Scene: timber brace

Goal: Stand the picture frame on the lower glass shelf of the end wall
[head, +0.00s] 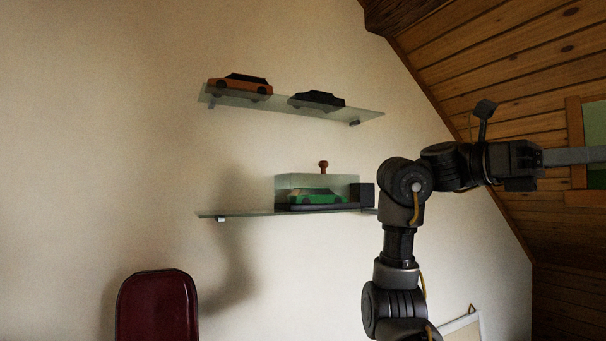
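The lower glass shelf (240,213) is fixed to the pale end wall. It holds a clear case (318,181) with a green model car inside, and a small dark block (362,194) at the case's right end. The shelf's left part is bare. What seems to be my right arm rises in front of the shelf's right end; its gripper (575,156) points right, its fingers reaching the picture's edge, so its opening cannot be told. A pale panel with a tan edge (461,328) shows low behind the arm; I cannot tell if it is the picture frame. My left gripper is out of view.
An upper glass shelf (350,115) carries an orange model car (240,86) and a black one (317,100). A dark red chair back (157,306) stands at the lower left. A sloping plank ceiling (510,70) closes in at the right, near a window (594,125).

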